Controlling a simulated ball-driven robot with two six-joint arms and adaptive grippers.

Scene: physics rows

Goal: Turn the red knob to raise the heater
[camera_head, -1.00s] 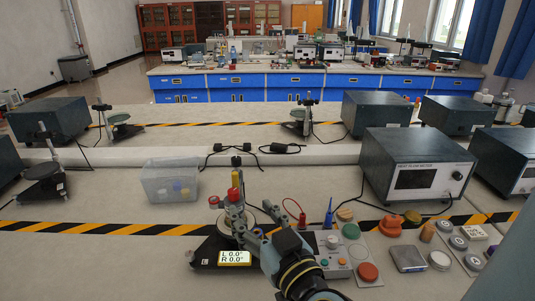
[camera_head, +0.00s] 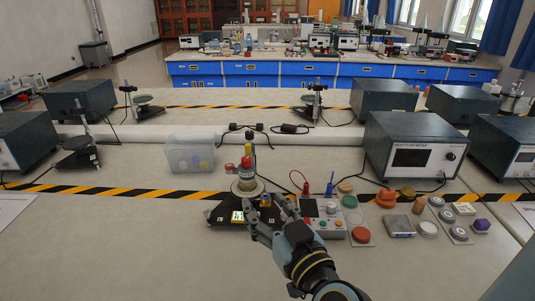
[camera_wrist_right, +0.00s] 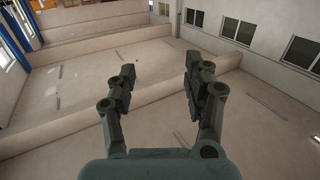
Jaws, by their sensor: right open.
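A small apparatus with a dark base (camera_head: 222,217) stands on the near bench, carrying an upright cylinder (camera_head: 246,180). A red knob-like part (camera_head: 229,168) shows at the left of its top, and another red part (camera_head: 246,162) on the column. I cannot tell for certain which one raises the heater. My right gripper (camera_head: 268,211) is open and empty, just right of the base and in front of the cylinder. Its spread fingers (camera_wrist_right: 160,88) also show in the right wrist view, with nothing between them. The lit display (camera_head: 238,216) is too small to read. My left gripper is not in view.
A control box (camera_head: 325,213) and a round red button (camera_head: 361,234) sit to the right. A clear plastic bin (camera_head: 190,154) stands behind left. A grey instrument box (camera_head: 410,146) stands behind right.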

